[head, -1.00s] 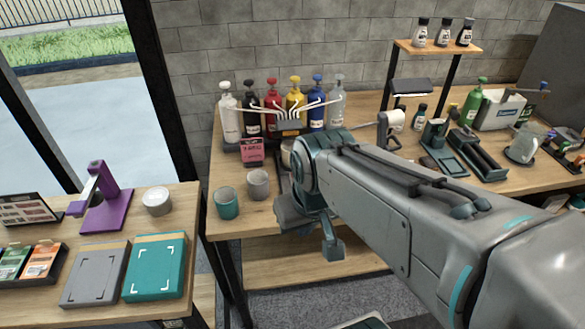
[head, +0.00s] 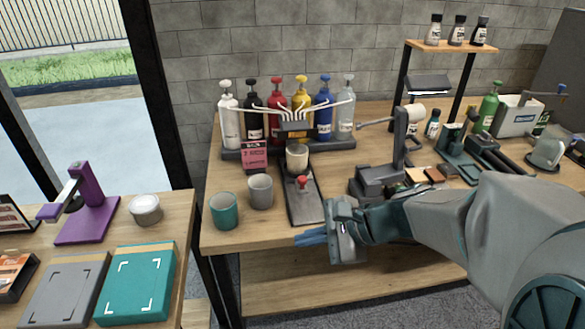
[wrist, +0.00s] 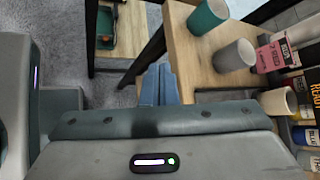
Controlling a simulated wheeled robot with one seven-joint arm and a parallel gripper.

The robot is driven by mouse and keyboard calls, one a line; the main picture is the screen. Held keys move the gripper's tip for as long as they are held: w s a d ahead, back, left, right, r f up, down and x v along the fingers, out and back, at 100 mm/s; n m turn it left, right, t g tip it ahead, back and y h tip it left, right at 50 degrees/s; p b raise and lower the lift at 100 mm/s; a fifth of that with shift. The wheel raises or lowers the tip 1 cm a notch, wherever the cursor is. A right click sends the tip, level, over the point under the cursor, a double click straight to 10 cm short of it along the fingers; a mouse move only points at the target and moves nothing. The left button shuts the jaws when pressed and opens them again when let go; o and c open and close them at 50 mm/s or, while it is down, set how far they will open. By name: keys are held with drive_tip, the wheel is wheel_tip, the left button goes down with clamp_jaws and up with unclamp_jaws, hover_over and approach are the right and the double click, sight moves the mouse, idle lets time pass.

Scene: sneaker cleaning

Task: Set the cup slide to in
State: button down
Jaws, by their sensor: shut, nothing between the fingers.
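The cup slide (head: 306,207) is a dark flat track running from the pump rack toward the table's front edge. A red knob (head: 303,182) stands on it, around its middle. A cream cup (head: 297,157) stands at its far end, just in front of the nozzle cluster (head: 296,127); the cup also shows in the wrist view (wrist: 277,103). My gripper (head: 312,238) is at the table's front edge, just off the near end of the slide, touching neither knob nor cup. Its blue fingers are together and empty, also seen in the wrist view (wrist: 159,85).
A grey cup (head: 260,191) and a teal cup (head: 224,211) stand left of the slide. A pink card (head: 254,155) leans behind them. Several coloured pump bottles (head: 276,108) line the rack. A dark press-like device (head: 385,175) stands to the right.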

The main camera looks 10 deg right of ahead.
drive_tip(key=w+d+f+m+t+b, duration=0.3)
drive_tip(key=w+d+m+t, duration=0.1)
drive_tip(key=w+m, duration=0.15)
drive_tip(key=m+t+h+b, duration=0.2)
drive_tip(key=m+t+b, duration=0.3)
drive_tip(key=m, duration=0.4)
approach(305, 182)
drive_tip(key=shift+t, duration=0.3)
drive_tip(key=x, duration=0.7)
drive_tip(key=shift+s+f, duration=0.1)
drive_tip(key=shift+f, duration=0.1)
